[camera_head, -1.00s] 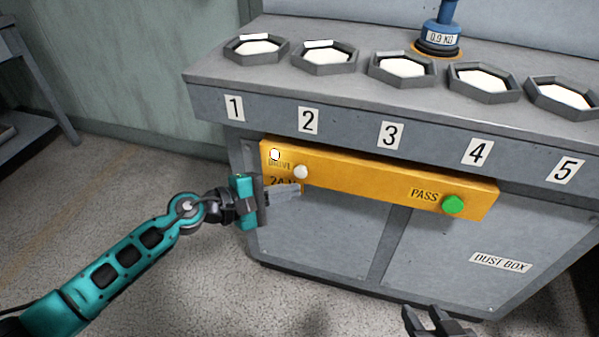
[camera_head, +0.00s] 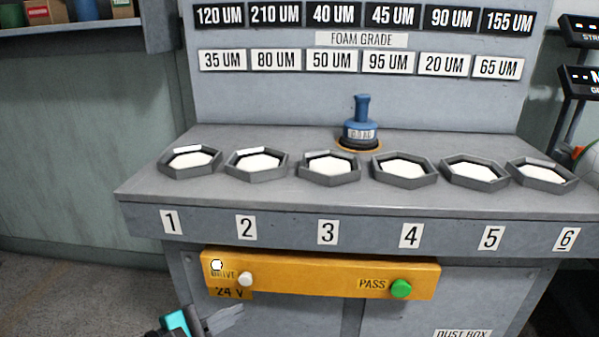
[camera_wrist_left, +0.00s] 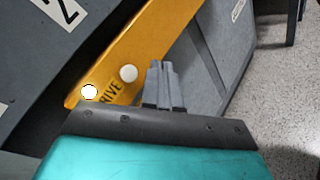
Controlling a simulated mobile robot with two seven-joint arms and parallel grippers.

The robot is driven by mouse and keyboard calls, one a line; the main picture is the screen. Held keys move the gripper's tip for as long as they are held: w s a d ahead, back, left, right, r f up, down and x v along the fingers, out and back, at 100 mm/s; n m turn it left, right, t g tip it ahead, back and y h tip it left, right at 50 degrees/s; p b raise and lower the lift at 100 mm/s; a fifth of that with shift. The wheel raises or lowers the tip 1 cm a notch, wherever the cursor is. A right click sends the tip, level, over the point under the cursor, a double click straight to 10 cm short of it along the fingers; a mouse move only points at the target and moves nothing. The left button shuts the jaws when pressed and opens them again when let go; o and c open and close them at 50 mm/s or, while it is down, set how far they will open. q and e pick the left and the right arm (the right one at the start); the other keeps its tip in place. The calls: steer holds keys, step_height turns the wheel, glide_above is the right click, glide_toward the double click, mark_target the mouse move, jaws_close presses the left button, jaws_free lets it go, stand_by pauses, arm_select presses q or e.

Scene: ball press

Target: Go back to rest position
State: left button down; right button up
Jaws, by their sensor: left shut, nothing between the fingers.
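My left gripper (camera_head: 222,320) is at the bottom of the head view, just below the left end of the yellow panel (camera_head: 320,277). Its fingers are together with nothing between them. In the left wrist view the shut fingers (camera_wrist_left: 163,75) point past the yellow panel (camera_wrist_left: 150,55), near the white DRIVE button (camera_wrist_left: 128,73). I cannot tell from the views whether they touch anything. The white button also shows in the head view (camera_head: 245,279). A green PASS button (camera_head: 401,288) is at the panel's right. My right gripper is not in view.
The grey bench (camera_head: 300,197) carries a row of several hexagonal trays with white pads, numbered along its front. Open floor (camera_head: 70,300) lies left of the bench.

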arm_select(q)
steer(key=s+f+m+y, duration=0.85)
steer(key=s+m, duration=0.35)
steer(key=m, duration=0.9)
steer(key=s+a+r+p, duration=0.1)
steer(key=a+r+p, duration=0.2)
steer(key=r+p, duration=0.9)
steer(key=p, duration=0.7)
steer(key=shift+s+a+r+g+y, duration=0.15)
steer(key=shift+s+r+g+y, duration=0.1)
steer(key=shift+r+g+y, duration=0.15)
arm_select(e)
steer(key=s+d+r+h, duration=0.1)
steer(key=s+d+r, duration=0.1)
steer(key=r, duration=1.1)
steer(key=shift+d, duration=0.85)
